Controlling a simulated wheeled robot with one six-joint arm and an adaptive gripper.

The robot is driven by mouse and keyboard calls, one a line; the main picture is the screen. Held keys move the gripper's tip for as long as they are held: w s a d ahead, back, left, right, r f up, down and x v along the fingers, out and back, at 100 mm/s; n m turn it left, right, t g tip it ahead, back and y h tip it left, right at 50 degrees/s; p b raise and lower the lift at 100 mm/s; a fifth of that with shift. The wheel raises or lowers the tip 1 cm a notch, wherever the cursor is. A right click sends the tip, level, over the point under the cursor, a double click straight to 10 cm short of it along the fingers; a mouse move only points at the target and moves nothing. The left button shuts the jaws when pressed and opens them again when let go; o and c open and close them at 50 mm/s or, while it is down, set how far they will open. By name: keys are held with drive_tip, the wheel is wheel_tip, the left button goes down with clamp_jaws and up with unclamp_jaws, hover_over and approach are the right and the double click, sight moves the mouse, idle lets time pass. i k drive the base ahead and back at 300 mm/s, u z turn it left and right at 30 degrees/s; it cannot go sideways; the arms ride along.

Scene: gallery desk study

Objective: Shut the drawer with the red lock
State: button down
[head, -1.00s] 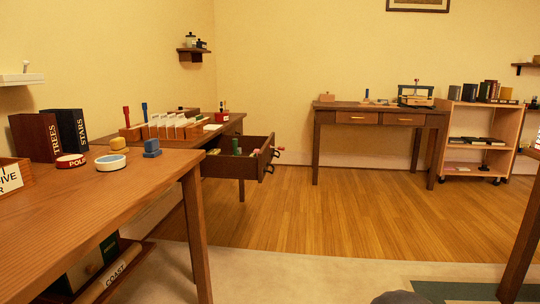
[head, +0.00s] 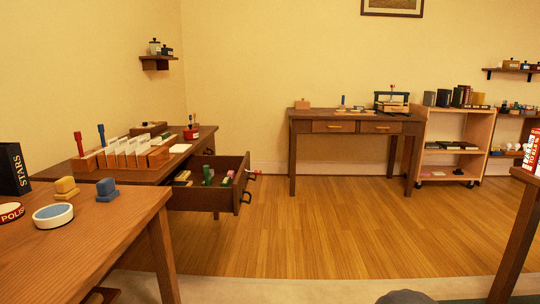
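An open wooden drawer (head: 218,199) sticks out to the right from the far desk (head: 125,174) on the left. Several small items, some green, stand inside it. Small fittings, with a reddish spot among them, show at its front panel (head: 242,184); they are too small to tell which is a lock. The desk at the back wall (head: 354,115) has two shut drawers, a left one (head: 325,127) and a right one (head: 398,128), with brass-coloured handles and no red lock visible. My gripper is not in view.
A near table (head: 110,225) fills the lower left, holding a dark book, round tins and blocks. A shelf cart (head: 447,130) stands right of the back desk. A dark table leg (head: 515,240) is at the right. The wooden floor (head: 340,220) between is clear.

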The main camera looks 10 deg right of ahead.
sight(214, 198)
drive_tip(key=z, duration=0.05)
drive_tip(key=i, duration=1.85)
drive_tip(key=u, duration=0.4)
